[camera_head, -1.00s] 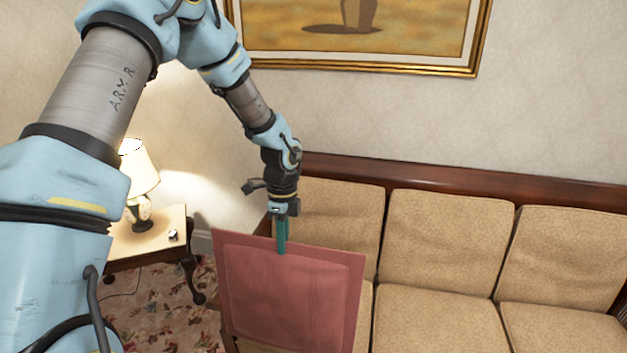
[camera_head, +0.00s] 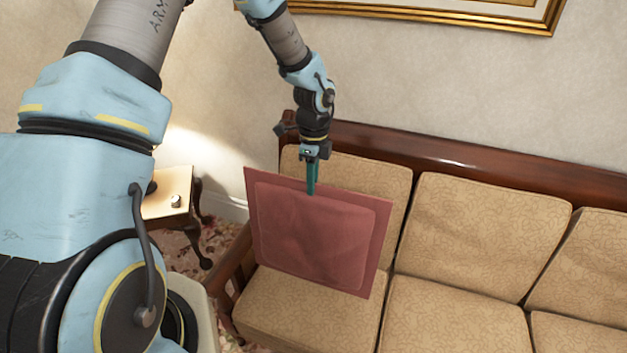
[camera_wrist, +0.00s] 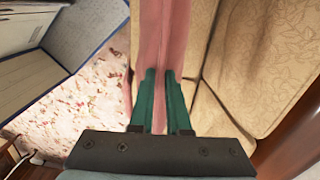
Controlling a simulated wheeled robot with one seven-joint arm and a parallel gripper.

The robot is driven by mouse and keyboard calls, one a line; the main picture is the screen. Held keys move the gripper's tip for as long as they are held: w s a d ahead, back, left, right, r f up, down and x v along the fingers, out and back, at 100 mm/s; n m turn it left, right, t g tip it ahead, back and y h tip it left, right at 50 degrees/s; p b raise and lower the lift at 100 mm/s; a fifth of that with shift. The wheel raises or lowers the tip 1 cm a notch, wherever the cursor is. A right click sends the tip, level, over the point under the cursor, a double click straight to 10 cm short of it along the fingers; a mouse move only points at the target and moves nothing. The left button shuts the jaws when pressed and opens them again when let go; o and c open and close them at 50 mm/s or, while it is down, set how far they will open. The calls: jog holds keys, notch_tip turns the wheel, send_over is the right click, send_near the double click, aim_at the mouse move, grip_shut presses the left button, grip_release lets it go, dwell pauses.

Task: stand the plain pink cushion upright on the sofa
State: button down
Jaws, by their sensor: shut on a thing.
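The plain pink cushion (camera_head: 315,240) hangs near upright, slightly tilted, at the left end of the sofa. My gripper (camera_head: 312,192) is shut on the middle of its top edge. In the wrist view the green fingers (camera_wrist: 160,100) pinch the cushion (camera_wrist: 163,40) between them. The sofa (camera_head: 440,310) has tan patterned seat and back cushions and a dark wooden frame. The pink cushion is in front of the leftmost back cushion, over the leftmost seat. I cannot tell whether its lower edge touches the seat.
The sofa's wooden left arm (camera_head: 232,265) is close to the pink cushion's left side. A small side table (camera_head: 172,200) stands left of the sofa. The middle seat and back cushion (camera_head: 480,235) are clear. A gold-framed picture (camera_head: 480,15) hangs above.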

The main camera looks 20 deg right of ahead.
jog(key=w+d+f+g+y+b, duration=0.1)
jog(key=w+d+f+b, duration=0.7)
jog(key=f, duration=0.4)
jog(key=shift+w+d+b, duration=0.3)
jog(key=shift+w+d, duration=0.6)
jog(key=shift+w, duration=0.35)
jog(key=shift+r, duration=0.1)
